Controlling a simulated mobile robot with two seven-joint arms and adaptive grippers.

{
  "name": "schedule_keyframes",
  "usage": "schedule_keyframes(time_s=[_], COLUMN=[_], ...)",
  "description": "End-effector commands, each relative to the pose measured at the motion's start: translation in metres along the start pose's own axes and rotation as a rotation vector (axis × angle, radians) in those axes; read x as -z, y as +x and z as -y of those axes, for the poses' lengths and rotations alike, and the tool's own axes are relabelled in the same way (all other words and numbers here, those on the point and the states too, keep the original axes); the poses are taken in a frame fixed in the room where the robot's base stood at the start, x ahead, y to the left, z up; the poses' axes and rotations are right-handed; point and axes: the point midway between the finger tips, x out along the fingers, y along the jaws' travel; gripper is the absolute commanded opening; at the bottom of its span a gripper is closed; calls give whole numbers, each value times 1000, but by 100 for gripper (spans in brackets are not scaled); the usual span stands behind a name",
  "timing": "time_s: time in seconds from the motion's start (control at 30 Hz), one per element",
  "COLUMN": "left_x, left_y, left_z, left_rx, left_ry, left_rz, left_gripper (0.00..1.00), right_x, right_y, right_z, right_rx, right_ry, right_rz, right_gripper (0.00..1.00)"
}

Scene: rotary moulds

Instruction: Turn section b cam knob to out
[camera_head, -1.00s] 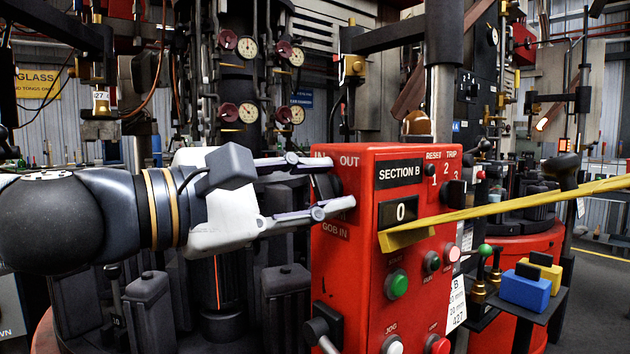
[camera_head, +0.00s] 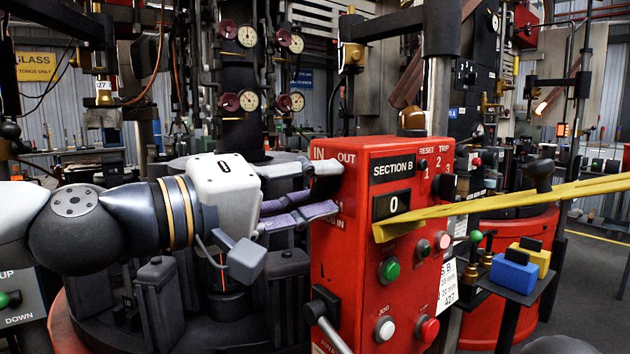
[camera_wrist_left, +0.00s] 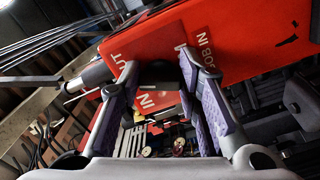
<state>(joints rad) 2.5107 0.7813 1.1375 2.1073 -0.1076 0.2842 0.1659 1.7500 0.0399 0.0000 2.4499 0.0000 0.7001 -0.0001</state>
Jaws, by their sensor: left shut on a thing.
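The red section B control box (camera_head: 362,285) stands in the middle of the head view. Its labels read IN and OUT at the upper left of the face, with another IN lower down. My left gripper (camera_head: 333,187) reaches in from the left, its fingertips at this labelled corner. The knob's pointing direction cannot be made out. My right gripper is not in view.
A yellow strap (camera_head: 500,207) runs from the box front off to the right. Green (camera_head: 389,270), white (camera_head: 385,329) and red (camera_head: 428,329) buttons sit below. A black lever (camera_head: 322,308) juts from the lower left. Blue (camera_head: 508,276) and yellow blocks stand on a shelf at right.

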Motion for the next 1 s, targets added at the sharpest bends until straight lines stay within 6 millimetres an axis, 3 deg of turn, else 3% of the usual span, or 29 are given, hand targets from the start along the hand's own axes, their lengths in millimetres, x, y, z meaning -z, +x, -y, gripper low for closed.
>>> schedule_keyframes(time_s=[0.5,1.0], left_x=[1,1], left_y=[0,0], left_z=[0,1], left_rx=[-1,-1], left_ry=[322,383], left_rz=[-3,-3], left_gripper=[3,4], right_x=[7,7], right_y=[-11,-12], right_z=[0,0], right_rx=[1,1], right_ry=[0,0], right_rz=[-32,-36], right_gripper=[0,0])
